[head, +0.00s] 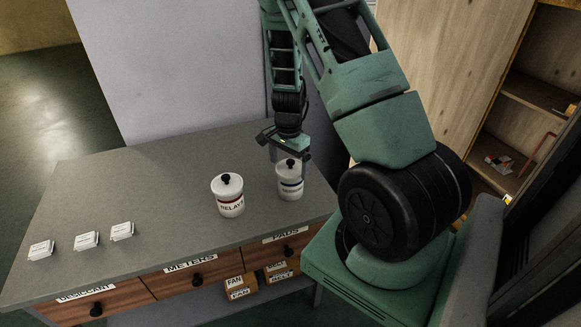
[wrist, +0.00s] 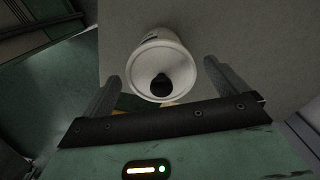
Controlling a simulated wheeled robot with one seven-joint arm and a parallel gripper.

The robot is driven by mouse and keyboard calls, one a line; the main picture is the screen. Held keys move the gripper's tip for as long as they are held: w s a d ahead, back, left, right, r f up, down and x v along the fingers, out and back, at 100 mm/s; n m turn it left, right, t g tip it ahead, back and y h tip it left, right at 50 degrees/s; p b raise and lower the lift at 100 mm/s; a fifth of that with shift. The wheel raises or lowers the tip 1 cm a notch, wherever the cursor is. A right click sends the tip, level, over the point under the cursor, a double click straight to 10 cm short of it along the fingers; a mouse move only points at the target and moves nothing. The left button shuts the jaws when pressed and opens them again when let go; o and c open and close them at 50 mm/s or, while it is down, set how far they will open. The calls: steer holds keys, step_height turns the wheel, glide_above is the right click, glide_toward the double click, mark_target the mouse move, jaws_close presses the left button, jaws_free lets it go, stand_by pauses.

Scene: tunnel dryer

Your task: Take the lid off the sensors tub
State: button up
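The sensors tub (head: 290,184) is a white round tub with a blue-banded label, partly legible, standing upright on the grey counter. Its white lid (head: 283,169) with a black knob is on it. In the wrist view the tub (wrist: 172,48) shows from above, with the black knob (wrist: 160,84) on the lid. My gripper (head: 290,159) is above this tub, fingers pointing down. In the wrist view the fingers of my gripper (wrist: 163,75) are spread apart on either side of the knob, with nothing between them that they touch.
A second white tub (head: 229,203) with a red-banded RELAYS label and its own black-knobbed lid stands to the left. Several small white card stacks (head: 87,240) lie farther left. The counter (head: 150,190) is otherwise clear. A grey wall panel (head: 180,65) rises behind it.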

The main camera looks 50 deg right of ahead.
steer(key=c, duration=0.7)
steer(key=shift+r, duration=0.1)
